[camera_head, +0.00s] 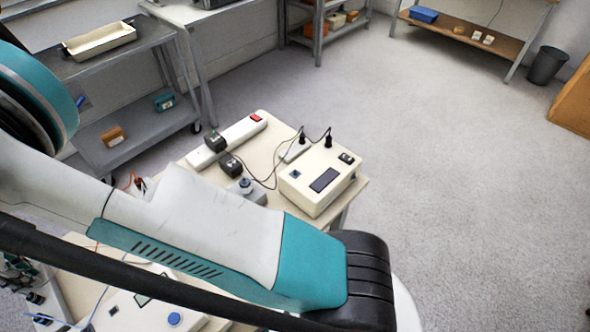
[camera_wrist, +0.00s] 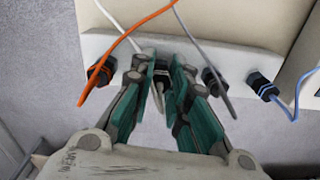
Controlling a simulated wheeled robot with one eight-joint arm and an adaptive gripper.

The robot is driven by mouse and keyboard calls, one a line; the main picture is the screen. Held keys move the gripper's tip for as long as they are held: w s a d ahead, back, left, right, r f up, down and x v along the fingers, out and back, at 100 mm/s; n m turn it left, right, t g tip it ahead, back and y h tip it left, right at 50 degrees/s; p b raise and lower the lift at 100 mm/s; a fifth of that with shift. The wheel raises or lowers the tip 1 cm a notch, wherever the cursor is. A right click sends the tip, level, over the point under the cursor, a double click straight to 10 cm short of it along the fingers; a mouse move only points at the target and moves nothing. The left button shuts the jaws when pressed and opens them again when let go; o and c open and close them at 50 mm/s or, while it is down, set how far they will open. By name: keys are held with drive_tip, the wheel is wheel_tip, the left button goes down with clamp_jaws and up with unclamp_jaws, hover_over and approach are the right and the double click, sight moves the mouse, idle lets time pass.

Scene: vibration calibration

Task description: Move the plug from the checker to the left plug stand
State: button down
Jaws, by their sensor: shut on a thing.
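My gripper (camera_wrist: 169,84) shows in the wrist view, its teal-padded fingers closed around a dark plug (camera_wrist: 160,74) with a white cable. The plug is at the front of a whitish block (camera_wrist: 245,48); the fingers hide whether it is seated or just clear. Plugs with an orange cable (camera_wrist: 98,73), a grey cable (camera_wrist: 213,80) and a blue cable (camera_wrist: 262,86) sit along the same face. I cannot tell whether this block is the checker or a plug stand. In the head view my arm hides the gripper and the held plug.
A pale unit with a blue button (camera_head: 175,319) and several black plugs (camera_head: 40,320) are at lower left. Loose cables cross the gripper's surroundings.

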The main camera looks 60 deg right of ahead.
drive_tip(key=c, duration=1.5)
unclamp_jaws()
drive_tip(key=shift+f, duration=0.1)
drive_tip(key=shift+o, duration=0.2)
drive_tip(key=shift+r+p, duration=1.45)
drive_tip(key=shift+r, duration=1.1)
wheel_tip(320, 180, up, 12)
